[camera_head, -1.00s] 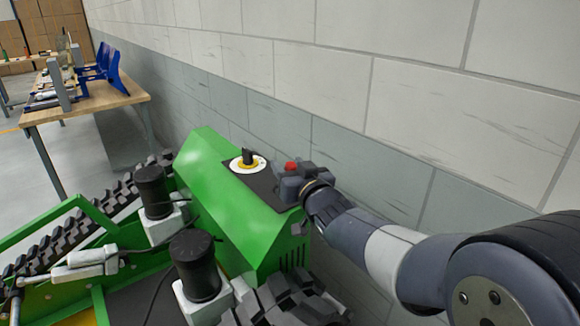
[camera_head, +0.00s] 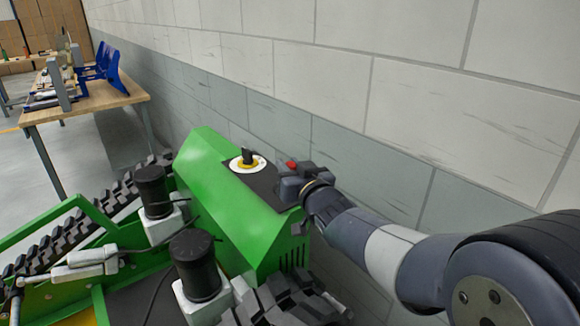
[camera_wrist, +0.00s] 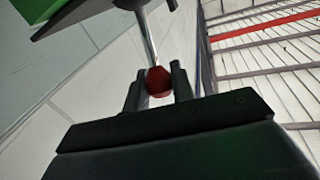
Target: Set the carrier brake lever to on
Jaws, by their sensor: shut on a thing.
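The green carrier (camera_head: 215,180) stands beside the wall, with a dark panel on its sloped top. The brake lever's red knob (camera_head: 292,165) shows at the right end of this panel, partly hidden by my gripper (camera_head: 297,172). In the wrist view the lever is a thin metal rod (camera_wrist: 151,38) ending in the red knob (camera_wrist: 158,79). The knob sits between the two dark fingers of my gripper (camera_wrist: 157,82), which is shut on it. The lever's base and any on or off marks there cannot be made out.
A black rotary knob (camera_head: 248,157) on a white and yellow dial sits left of the lever. The block wall (camera_head: 420,120) runs close behind the carrier. Black cylinders (camera_head: 196,264) and tracks (camera_head: 75,232) lie in front. A workbench (camera_head: 95,100) stands at far left.

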